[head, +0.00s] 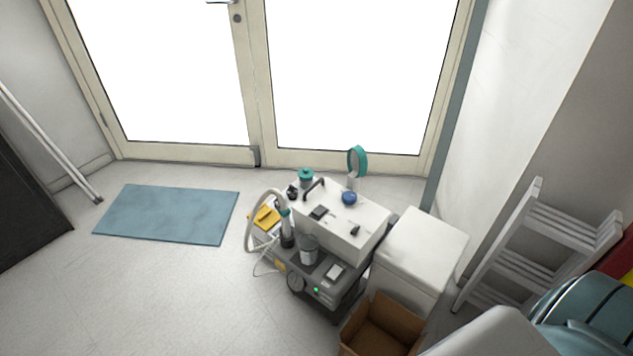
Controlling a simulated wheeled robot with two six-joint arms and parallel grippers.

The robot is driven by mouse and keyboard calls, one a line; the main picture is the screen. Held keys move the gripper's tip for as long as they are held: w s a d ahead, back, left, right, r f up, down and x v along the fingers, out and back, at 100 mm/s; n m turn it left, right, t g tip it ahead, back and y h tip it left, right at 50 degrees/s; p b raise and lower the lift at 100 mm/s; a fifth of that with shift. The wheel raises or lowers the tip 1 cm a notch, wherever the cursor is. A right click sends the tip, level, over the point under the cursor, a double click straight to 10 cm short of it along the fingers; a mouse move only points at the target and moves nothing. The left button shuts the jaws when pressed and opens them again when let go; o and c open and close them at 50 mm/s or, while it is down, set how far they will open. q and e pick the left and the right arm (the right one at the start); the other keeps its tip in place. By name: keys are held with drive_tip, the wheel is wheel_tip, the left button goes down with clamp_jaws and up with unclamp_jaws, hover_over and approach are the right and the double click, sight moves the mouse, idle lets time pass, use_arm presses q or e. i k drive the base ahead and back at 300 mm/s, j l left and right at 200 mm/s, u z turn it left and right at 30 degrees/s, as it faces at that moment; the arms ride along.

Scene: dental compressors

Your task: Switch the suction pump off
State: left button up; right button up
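The suction pump appears to be the wheeled unit (350,225) standing on the floor in front of the glass doors. It has a white top housing with a dark handle, a blue knob (349,198) and teal-capped parts. Its lower grey deck (325,285) carries a clear canister (309,249), a hose and a small pale block (334,273). A small green light (316,290) glows on the deck's front face. Which part is the power switch is too small to tell. Neither of my grippers is in view.
A white cabinet (425,245) stands right beside the unit, with an open cardboard box (381,335) in front. A ladder (540,245) leans at the right wall. A blue mat (168,214) lies to the left. The floor at the lower left is clear.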

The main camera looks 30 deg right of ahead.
sight(335, 271)
drive_tip(key=z, duration=0.95)
